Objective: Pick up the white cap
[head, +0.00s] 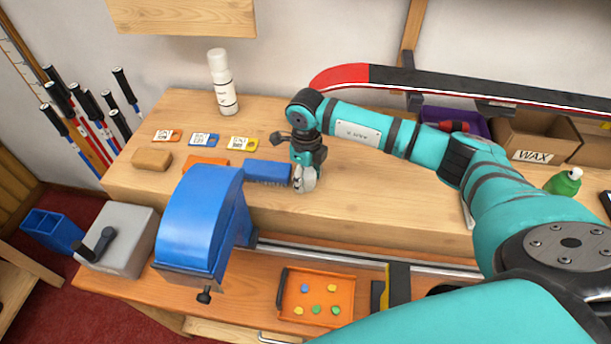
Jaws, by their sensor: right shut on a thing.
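My right gripper (305,183) points down at the wooden bench top, just right of a blue block (267,172). Its fingers are shut on a small pale thing that they mostly hide; it appears to be the white cap. I cannot tell whether it touches the bench top. My left gripper is not in view.
A white bottle (222,82) stands at the back of the bench (400,205). Small labelled blocks and a tan block (152,159) lie to the left. A big blue machine part (200,225) and an orange tray (345,289) of coloured pieces are in front. A ski lies behind.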

